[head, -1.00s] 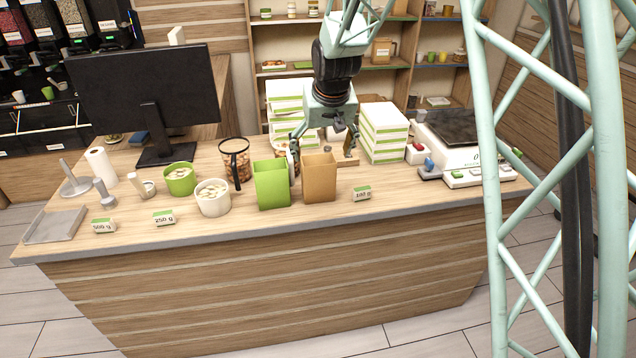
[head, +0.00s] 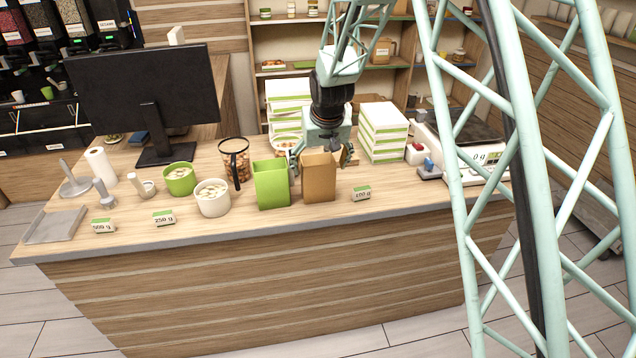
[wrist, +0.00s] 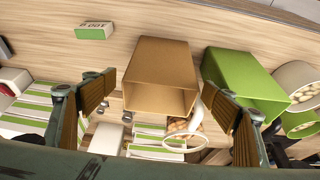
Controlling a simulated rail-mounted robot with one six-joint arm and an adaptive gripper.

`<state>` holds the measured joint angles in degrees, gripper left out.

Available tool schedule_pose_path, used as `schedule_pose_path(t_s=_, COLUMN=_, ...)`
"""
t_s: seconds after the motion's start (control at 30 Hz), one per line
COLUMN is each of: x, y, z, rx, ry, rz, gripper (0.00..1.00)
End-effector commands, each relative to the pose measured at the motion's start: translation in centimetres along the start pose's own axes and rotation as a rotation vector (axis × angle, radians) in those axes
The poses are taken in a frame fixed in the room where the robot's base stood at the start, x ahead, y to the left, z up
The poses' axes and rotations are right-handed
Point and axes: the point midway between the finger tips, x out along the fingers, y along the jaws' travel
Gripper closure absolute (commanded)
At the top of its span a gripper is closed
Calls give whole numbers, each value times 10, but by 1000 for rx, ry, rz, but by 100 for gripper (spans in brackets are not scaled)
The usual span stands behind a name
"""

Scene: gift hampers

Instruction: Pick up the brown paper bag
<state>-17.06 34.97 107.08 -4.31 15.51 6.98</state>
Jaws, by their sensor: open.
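The brown paper bag (head: 319,180) stands upright on the counter, just right of a green bag (head: 271,185). My gripper (head: 322,158) is open right behind and above the brown bag, with a finger toward each side of it. In the wrist view the brown bag (wrist: 160,66) lies ahead, between the two spread fingers, its open top facing me. One finger is on the left and the other on the right, near the green bag (wrist: 243,75). The bag's inside looks empty. I cannot tell whether a finger touches it.
White and green box stacks (head: 384,135) stand behind, with a scale (head: 470,165) at right. A jar of nuts (head: 235,160) and white tub (head: 212,205) stand left. The front counter edge is clear.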

Motion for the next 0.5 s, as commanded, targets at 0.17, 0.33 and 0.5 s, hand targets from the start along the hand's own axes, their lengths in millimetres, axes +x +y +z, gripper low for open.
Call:
schedule_pose_path(t_s=0.17, x=8, y=0, z=0, rx=0, ry=-1, rz=0, gripper=22)
schedule_pose_path(t_s=0.33, x=8, y=0, z=0, rx=0, ry=0, rz=0, gripper=22)
schedule_pose_path(t_s=0.5, x=8, y=0, z=0, rx=0, ry=0, rz=0, gripper=22)
